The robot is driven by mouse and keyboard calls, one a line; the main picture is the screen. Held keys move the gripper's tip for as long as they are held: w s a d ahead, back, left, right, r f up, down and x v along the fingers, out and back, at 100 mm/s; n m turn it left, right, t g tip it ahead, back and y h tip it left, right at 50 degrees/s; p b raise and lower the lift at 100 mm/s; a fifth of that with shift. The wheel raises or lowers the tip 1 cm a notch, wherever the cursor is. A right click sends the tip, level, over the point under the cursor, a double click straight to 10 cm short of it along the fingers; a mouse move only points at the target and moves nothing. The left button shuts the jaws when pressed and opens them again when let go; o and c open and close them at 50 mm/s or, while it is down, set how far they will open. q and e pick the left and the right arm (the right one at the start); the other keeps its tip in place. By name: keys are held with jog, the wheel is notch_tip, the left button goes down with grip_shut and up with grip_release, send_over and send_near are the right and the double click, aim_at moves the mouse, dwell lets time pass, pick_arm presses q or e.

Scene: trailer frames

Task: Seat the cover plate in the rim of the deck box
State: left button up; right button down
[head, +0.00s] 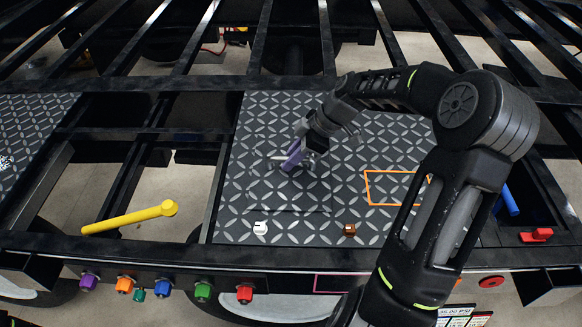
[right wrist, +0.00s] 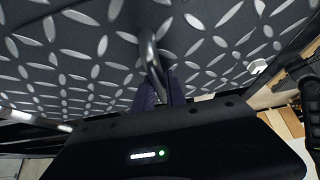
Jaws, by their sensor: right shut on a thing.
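The cover plate (head: 295,193) is a dark diamond-pattern plate with a metal handle, and it blends into the deck of the same pattern. Its front edge shows faintly in the head view. I cannot tell whether it sits level in the rim of the deck box, which I cannot make out. My right gripper (head: 292,160) has purple fingers and is shut on the plate's handle. In the right wrist view the bent metal handle (right wrist: 151,62) stands up at the purple fingers (right wrist: 158,92). My left gripper is not in view.
The patterned deck (head: 375,218) carries an orange outlined rectangle (head: 395,171), a small white part (head: 260,228) and a small brown part (head: 349,230). A yellow bar (head: 128,217) crosses an open bay at left. Coloured knobs (head: 203,291) line the front rail.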

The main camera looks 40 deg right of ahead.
jog(key=shift+r, duration=0.15)
notch_tip(320, 180, up, 18)
jog(key=b, duration=0.1)
dwell(0.6)
jog(key=shift+w+a, duration=0.1)
dwell(0.4)
